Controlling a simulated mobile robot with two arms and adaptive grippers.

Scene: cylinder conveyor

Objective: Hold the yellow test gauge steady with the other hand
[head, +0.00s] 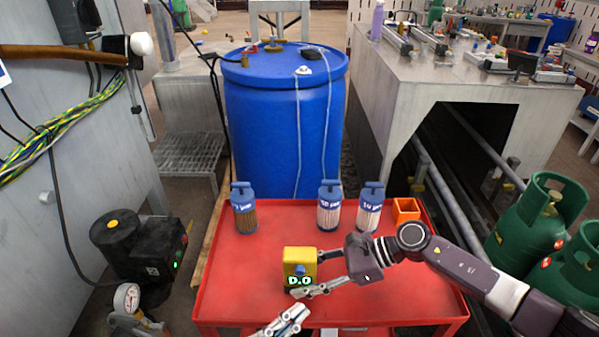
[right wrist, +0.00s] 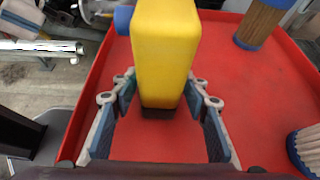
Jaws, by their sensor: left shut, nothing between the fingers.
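The yellow test gauge (head: 300,257) stands upright on the red cart top, near its front, with a blue knob and a lit display reading 0.0. My right gripper (head: 309,276) reaches it from the right, open, one finger at its back side and one at its front. In the right wrist view, the gauge (right wrist: 165,55) stands between the spread fingers (right wrist: 163,90), with a gap on each side near its dark base. My left gripper (head: 290,318) is shut and empty, in front of the gauge at the cart's front edge.
Blue-capped cylinders stand behind on the red cart (head: 270,200): one at left (head: 244,218), two at right (head: 330,215) (head: 370,212). An orange open box (head: 406,209) is beside them. A blue drum (head: 285,120) stands behind the cart. Green tanks (head: 535,215) are at right.

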